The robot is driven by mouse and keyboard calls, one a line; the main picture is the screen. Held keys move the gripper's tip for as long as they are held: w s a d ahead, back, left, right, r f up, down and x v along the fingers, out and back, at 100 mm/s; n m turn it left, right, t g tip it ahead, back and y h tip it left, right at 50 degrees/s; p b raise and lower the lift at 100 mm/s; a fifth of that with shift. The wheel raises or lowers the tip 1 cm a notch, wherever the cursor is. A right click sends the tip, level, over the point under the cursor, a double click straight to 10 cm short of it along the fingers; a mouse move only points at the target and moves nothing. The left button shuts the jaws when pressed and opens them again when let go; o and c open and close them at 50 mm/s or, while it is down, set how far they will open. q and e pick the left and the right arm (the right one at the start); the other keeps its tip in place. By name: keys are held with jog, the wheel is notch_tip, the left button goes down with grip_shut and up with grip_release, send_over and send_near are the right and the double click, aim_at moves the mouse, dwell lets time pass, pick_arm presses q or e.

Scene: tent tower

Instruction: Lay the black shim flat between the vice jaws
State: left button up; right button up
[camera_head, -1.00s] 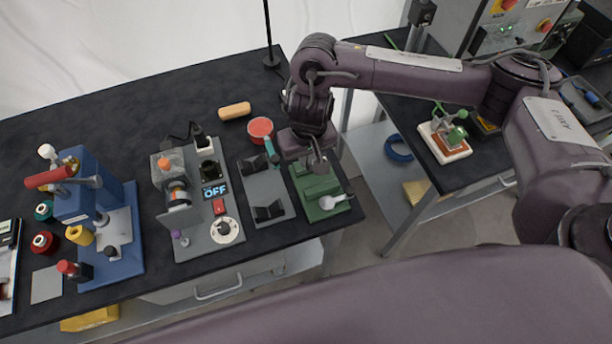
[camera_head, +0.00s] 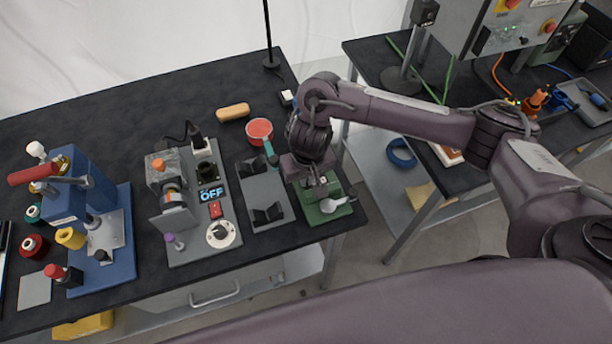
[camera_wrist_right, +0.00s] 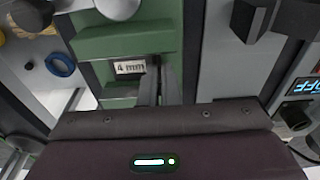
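The green vice (camera_head: 328,214) stands near the front right corner of the left-hand table, with a pale handle at its front. In the right wrist view its green jaws (camera_wrist_right: 125,40) have a gap between them, where a "4 mm" label (camera_wrist_right: 130,67) shows. My right gripper (camera_head: 322,184) points down at the vice. In the right wrist view its two fingers (camera_wrist_right: 160,86) are close together over the jaw gap beside the label. I cannot clearly make out the black shim; a thin dark strip shows by the fingertips. My left gripper is not in view.
Left of the vice is a grey plate with black V-blocks (camera_head: 267,205), then a grey switch unit (camera_head: 205,215) and a blue press (camera_head: 105,235). A red-topped round pot (camera_head: 260,130) stands behind. A second table lies across a gap to the right.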

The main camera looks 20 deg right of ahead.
jog(key=o, duration=0.4)
notch_tip(320, 180, up, 12)
jog(key=s+p, duration=0.1)
jog(key=p, duration=0.3)
jog(key=shift+s, duration=0.25)
dwell(0.3)
